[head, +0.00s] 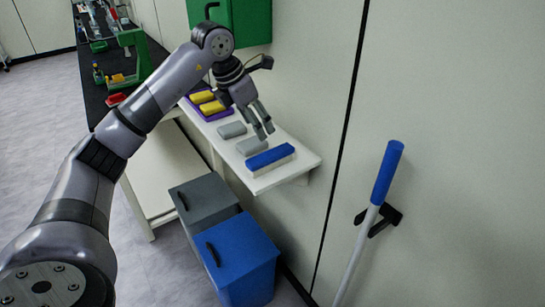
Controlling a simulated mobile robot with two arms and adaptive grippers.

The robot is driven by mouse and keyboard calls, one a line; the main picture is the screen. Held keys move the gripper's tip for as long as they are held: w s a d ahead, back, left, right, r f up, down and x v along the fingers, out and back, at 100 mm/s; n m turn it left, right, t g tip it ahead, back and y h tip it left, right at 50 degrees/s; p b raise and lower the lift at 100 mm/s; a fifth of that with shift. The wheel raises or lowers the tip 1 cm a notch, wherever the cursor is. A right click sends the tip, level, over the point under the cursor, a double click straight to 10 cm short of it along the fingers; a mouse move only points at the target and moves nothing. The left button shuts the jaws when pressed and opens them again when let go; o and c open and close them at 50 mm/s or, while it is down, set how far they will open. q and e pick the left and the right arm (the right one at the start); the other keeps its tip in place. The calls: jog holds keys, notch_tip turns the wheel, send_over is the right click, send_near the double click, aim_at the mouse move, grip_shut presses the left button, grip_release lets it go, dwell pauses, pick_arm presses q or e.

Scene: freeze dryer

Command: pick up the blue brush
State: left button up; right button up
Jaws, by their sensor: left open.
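The blue brush (270,157) has a blue top and a pale lower side. It lies at the near end of a white wall shelf (300,165). My left gripper (264,133) hangs with its fingers pointing down, above the shelf and just beyond the brush. Its fingers are apart and hold nothing. I cannot tell the exact height of the fingertips over the shelf. My right gripper is not in the head view.
Grey blocks (232,130) and yellow sponges (212,107) on a purple tray lie farther along the shelf. A grey bin (203,195) and a blue bin (245,260) stand below. A blue-handled pole (387,172) hangs at right. A green cabinet (245,20) is behind my arm.

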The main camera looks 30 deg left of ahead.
pick_arm(q)
send_over(270, 153)
jog(key=s, duration=0.3)
jog(key=f, duration=0.5)
jog(key=shift+w+a+f+p, duration=0.2)
jog(key=shift+w+f+p, duration=0.05)
jog(key=shift+p, duration=0.15)
jog(key=shift+p+x, duration=0.3)
jog(key=shift+x, duration=1.2)
jog(key=x, duration=0.1)
jog(key=p+x, duration=0.1)
jog(key=x, duration=0.2)
jog(key=shift+s+a+f, duration=0.1)
jog(key=shift+a+f, duration=0.15)
jog(key=shift+f, duration=0.25)
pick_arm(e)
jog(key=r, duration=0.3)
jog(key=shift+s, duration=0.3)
pick_arm(q)
jog(key=shift+c, duration=0.4)
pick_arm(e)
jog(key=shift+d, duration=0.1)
pick_arm(q)
jog(key=c, duration=1.2)
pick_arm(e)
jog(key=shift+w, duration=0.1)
